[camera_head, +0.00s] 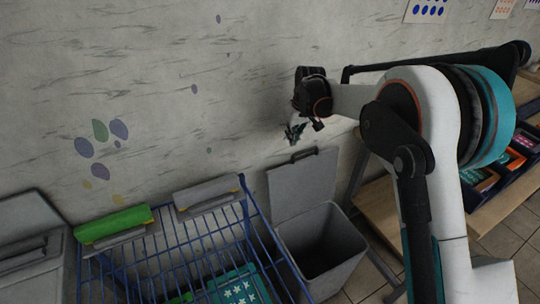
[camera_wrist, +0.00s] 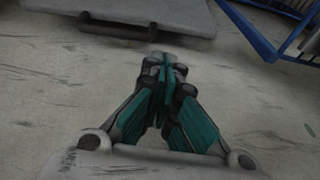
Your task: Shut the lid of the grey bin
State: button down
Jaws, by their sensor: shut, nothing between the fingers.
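The grey bin (camera_head: 335,240) stands on the floor right of a blue wire cart in the head view. Its lid (camera_head: 304,184) is open, standing up at the back near the wall, with a dark handle (camera_head: 303,155) along its top edge. The bin's inside shows dark and I see nothing in it. My gripper (camera_head: 294,133) is shut and empty, just above the lid's top edge and close to the wall. In the wrist view my gripper (camera_wrist: 165,62) has its fingers together, with the grey lid (camera_wrist: 150,12) and its handle (camera_wrist: 118,25) beyond the tips, apart from them.
The blue wire cart (camera_head: 165,245) stands directly left of the bin, with green and grey panels on its rim. A grey container (camera_head: 30,240) is at far left. A wooden table (camera_head: 380,208) with trays stands at right. The wall (camera_head: 200,70) is close behind.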

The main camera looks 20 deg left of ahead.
jog(key=shift+n+h, duration=0.3)
jog(key=a+f+b, duration=0.1)
jog(key=f, duration=0.3)
jog(key=a+f+b, duration=0.1)
jog(key=f, duration=0.3)
jog(key=a+f+b, duration=0.1)
jog(key=a+f, duration=0.1)
jog(key=f, duration=0.1)
jog(key=shift+w+f, duration=0.4)
jog(key=shift+d, duration=0.1)
